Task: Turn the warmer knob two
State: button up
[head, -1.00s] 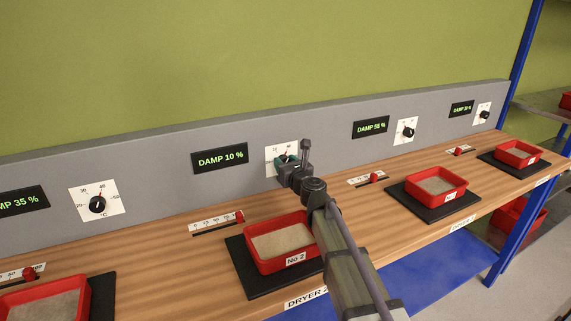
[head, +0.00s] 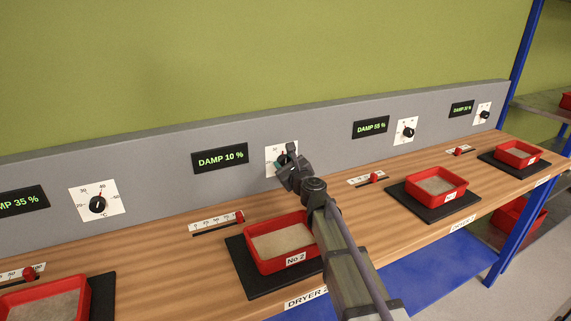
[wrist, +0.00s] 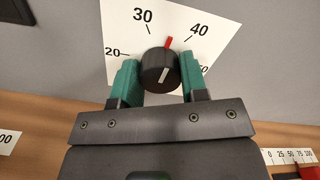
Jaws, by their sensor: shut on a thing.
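The warmer knob two (wrist: 160,72) is a round black knob with a white line on its face, on a white dial plate (wrist: 118,32). A red pointer at its upper edge lies between the 30 and 40 marks. My gripper (wrist: 158,78) has its two teal fingers on either side of the knob, shut on it. In the head view my gripper (head: 284,163) is at the dial plate (head: 273,151) on the grey panel, to the right of the DAMP 10 % display (head: 220,158). It hides most of the knob there.
A red tray marked No 2 (head: 262,265) holding sand stands on a black pad below my arm. A slider with a red handle (head: 240,217) lies left of my gripper. Similar knobs (head: 97,204), displays and trays line the wooden bench on both sides.

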jog(key=n, duration=0.4)
jog(key=shift+n, duration=0.3)
jog(key=n, duration=0.4)
jog(key=shift+n, duration=0.3)
jog(key=n, duration=0.9)
jog(key=shift+f, duration=0.1)
jog(key=shift+n, duration=0.3)
jog(key=o, duration=0.9)
jog(key=shift+s, duration=0.1)
jog(key=v, duration=1)
jog(key=shift+s+d, duration=0.2)
jog(key=shift+s, duration=0.1)
